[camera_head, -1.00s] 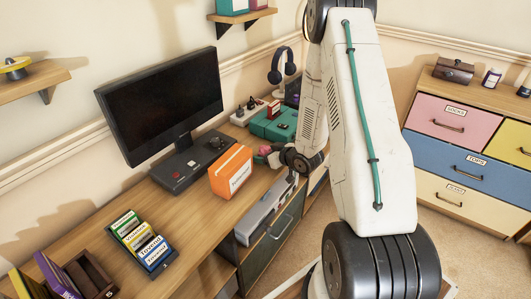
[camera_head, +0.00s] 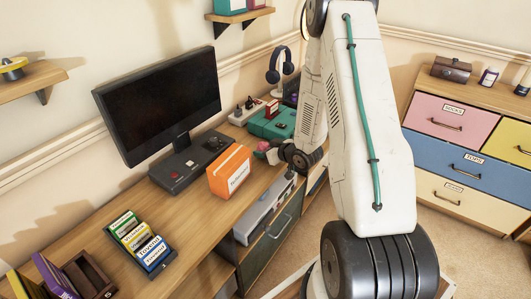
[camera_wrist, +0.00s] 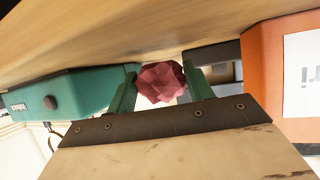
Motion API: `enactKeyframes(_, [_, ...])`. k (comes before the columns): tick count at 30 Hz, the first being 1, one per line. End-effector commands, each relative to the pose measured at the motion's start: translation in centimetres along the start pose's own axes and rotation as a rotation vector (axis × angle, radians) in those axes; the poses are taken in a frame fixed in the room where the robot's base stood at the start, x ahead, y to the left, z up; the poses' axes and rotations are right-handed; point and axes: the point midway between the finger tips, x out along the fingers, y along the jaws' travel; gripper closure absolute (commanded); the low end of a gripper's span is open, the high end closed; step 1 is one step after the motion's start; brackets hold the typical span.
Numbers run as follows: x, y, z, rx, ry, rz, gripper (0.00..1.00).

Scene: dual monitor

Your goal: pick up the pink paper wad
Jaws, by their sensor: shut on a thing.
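The pink paper wad (camera_wrist: 162,83) is a crumpled, faceted ball. In the wrist view it sits between the two green fingers of my gripper (camera_wrist: 161,88), which is shut on it. In the head view the wad (camera_head: 262,145) shows small at the end of my arm, beside the orange box and the teal case. My gripper (camera_head: 271,152) is partly hidden there by my wrist. I cannot tell whether the wad touches the desk.
An orange box (camera_head: 230,171) stands left of my gripper, and a teal case (camera_head: 272,124) lies behind it. The monitor (camera_head: 160,105) and dark console (camera_head: 190,163) are farther left. A card holder (camera_head: 141,244) lies on the desk's near part.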

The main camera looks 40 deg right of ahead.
Motion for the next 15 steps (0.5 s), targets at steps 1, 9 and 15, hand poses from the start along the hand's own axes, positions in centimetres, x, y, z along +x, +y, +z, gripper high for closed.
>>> enactKeyframes(1, [-0.3, 0.0, -0.6, -0.001, 0.002, 0.0, 0.69])
enactKeyframes(9, [-3.9, 1.2, -0.8, 0.004, -0.001, 0.004, 0.69])
enactKeyframes(15, [-8.6, 3.1, 0.9, 0.004, 0.0, 0.005, 0.69])
